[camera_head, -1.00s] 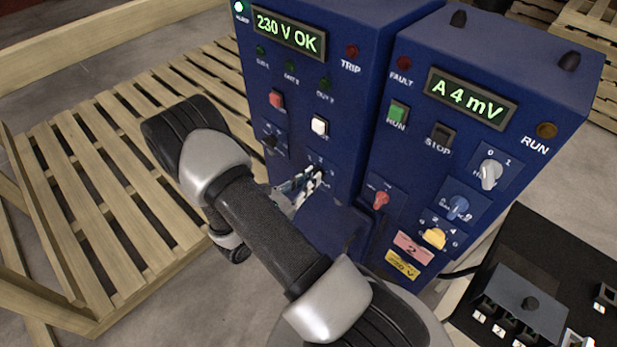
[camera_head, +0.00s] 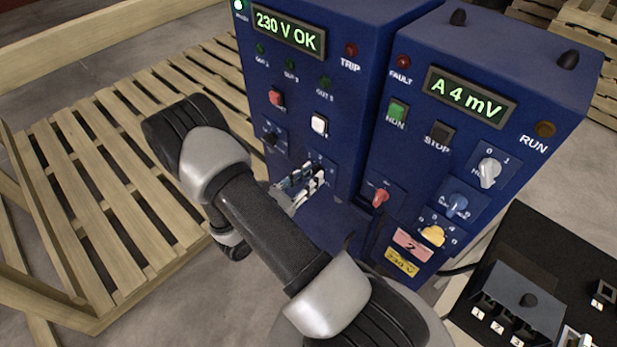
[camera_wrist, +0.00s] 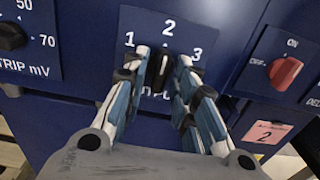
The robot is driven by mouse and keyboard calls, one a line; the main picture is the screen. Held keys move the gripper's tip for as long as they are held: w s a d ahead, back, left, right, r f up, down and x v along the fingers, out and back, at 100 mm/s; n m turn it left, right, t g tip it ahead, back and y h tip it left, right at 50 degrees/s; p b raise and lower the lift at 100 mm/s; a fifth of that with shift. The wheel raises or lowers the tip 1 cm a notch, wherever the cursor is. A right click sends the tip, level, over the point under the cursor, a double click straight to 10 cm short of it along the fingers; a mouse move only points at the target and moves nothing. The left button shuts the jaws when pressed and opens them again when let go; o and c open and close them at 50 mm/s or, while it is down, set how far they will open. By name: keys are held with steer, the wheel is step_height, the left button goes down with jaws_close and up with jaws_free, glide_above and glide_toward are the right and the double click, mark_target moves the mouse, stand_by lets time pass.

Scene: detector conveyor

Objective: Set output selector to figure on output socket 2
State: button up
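The output selector, a black knob (camera_wrist: 160,70) with marks 1, 2 and 3 above it, is on the lower part of the left blue cabinet. In the wrist view it stands nearly upright and points to about the 2. My gripper (camera_wrist: 163,68) has one blue-and-white finger on each side of the knob, with a small gap showing on the right, so it looks open around it. In the head view my gripper (camera_head: 304,182) is at the same panel and mostly hides the knob.
A black trip knob (camera_wrist: 12,36) is left of the selector. A red on/off knob (camera_wrist: 285,72) and a pink card with a 2 (camera_wrist: 264,135) are to its right. The right cabinet (camera_head: 560,88) carries more knobs and buttons. A wooden pallet (camera_head: 110,180) lies at left.

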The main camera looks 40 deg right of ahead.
steer(key=shift+o, duration=0.4)
steer(key=s+a, duration=0.1)
steer(key=a, duration=1.1)
